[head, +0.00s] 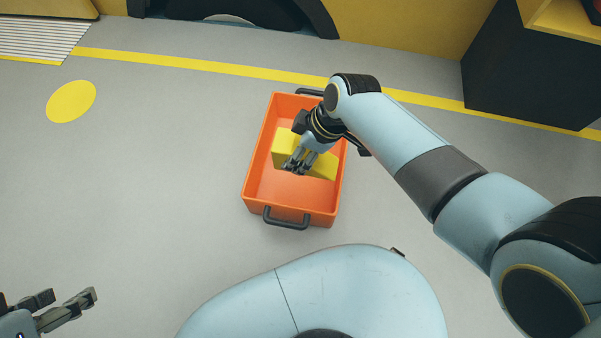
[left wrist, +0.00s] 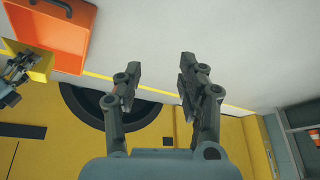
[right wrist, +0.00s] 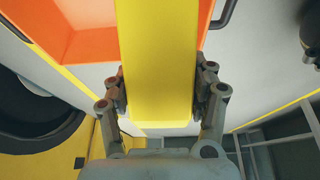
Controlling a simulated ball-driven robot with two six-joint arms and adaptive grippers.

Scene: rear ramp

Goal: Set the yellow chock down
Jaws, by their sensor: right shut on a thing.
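The yellow chock (head: 325,168) shows over the orange crate (head: 295,206) in the head view. My right gripper (head: 296,166) is shut on it; in the right wrist view the chock (right wrist: 158,65) sits between the two fingers (right wrist: 160,92). The gap between chock and crate floor cannot be judged. The chock (left wrist: 40,66) and crate (left wrist: 62,28) also show in the left wrist view. My left gripper (head: 70,303) is at the lower left of the head view, far from the crate. Its fingers (left wrist: 158,80) are apart and empty in the left wrist view.
The crate has dark handles (head: 286,220) at both ends. A yellow floor line (head: 200,65) runs behind it. A yellow vehicle with a dark wheel (head: 235,12) stands at the back, and a dark block (head: 530,75) at the back right. The floor left of the crate is clear.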

